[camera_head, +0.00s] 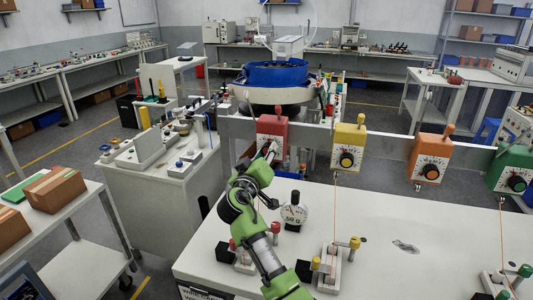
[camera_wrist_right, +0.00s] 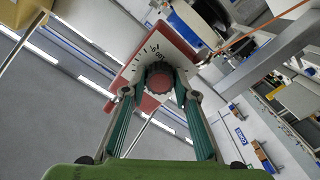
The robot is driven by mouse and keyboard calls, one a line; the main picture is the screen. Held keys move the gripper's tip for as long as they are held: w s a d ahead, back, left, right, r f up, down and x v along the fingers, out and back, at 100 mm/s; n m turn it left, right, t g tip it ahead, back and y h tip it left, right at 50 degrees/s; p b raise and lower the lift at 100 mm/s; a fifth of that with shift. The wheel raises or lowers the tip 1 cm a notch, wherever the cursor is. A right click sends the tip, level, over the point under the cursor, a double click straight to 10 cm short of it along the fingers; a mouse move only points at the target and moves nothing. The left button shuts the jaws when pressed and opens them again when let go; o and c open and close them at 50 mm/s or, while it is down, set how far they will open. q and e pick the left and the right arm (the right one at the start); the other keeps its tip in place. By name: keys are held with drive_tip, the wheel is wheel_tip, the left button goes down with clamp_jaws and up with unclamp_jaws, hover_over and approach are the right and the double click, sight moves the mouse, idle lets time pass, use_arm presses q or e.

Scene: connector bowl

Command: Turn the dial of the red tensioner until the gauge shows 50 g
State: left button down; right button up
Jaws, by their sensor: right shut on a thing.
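The red tensioner (camera_head: 272,126) is mounted on the grey rail, left of the yellow one. In the right wrist view its red plate (camera_wrist_right: 178,42) carries a white scale around a dark, ribbed dial with a reddish face (camera_wrist_right: 160,82). My right gripper (camera_head: 270,151) reaches up to it; in the wrist view its fingers (camera_wrist_right: 161,92) are shut on the dial from both sides. In the head view the gripper hides the dial. The round white gauge (camera_head: 294,213) stands on the table, with "50 g" on its base; its needle is too small to read. My left gripper is not in view.
Yellow (camera_head: 348,146), orange (camera_head: 429,157) and green (camera_head: 512,170) tensioners line the rail to the right. Threads run down to clamp stands (camera_head: 336,266) on the white table (camera_head: 400,215). A blue bowl feeder (camera_head: 276,75) stands behind. The table's middle right is mostly clear.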

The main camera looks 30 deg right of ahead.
idle(0.5)
drive_tip(key=o, duration=1.1)
drive_tip(key=v, duration=1.2)
